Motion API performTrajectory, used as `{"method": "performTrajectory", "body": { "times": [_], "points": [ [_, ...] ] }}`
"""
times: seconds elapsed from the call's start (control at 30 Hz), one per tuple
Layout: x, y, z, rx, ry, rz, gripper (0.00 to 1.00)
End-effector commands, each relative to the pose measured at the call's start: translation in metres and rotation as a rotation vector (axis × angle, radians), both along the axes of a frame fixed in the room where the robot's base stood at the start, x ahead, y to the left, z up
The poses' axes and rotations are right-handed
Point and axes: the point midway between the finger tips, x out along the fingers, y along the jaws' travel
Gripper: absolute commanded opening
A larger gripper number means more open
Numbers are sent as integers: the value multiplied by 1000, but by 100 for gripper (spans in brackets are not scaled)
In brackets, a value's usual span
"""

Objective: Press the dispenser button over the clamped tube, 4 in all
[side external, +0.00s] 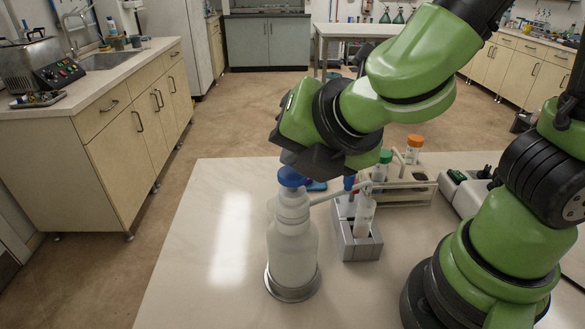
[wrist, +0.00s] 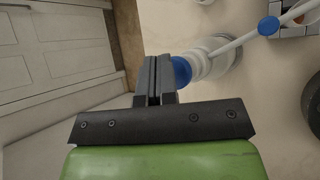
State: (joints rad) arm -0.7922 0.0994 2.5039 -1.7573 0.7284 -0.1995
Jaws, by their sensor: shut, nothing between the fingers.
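The dispenser is a translucent white bottle (side external: 292,245) on a round metal base, with a blue button (side external: 291,177) on top. Its thin spout (side external: 326,197) runs right to the clamped tube (side external: 364,214), a clear tube upright in a grey block (side external: 356,246). My gripper (side external: 291,159) is shut and empty, its tips just above the button. In the wrist view the shut fingers (wrist: 153,62) lie just left of the blue button (wrist: 182,71) and overlap its edge. I cannot tell whether they touch it. Any liquid level in the tube is too small to tell.
A white rack (side external: 408,190) with a green-capped tube (side external: 385,157) and an orange-capped tube (side external: 415,141) stands behind the block. A light-coloured device (side external: 465,190) is at right. The table's left side is clear.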

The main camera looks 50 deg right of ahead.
Motion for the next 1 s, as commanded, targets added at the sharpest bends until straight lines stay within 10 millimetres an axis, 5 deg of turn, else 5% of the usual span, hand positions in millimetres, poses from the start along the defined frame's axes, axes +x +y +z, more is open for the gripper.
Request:
{"method": "performTrajectory", "body": {
  "times": [1.0],
  "points": [
    [0,0,-12,-1,2,0,0]
  ]
}}
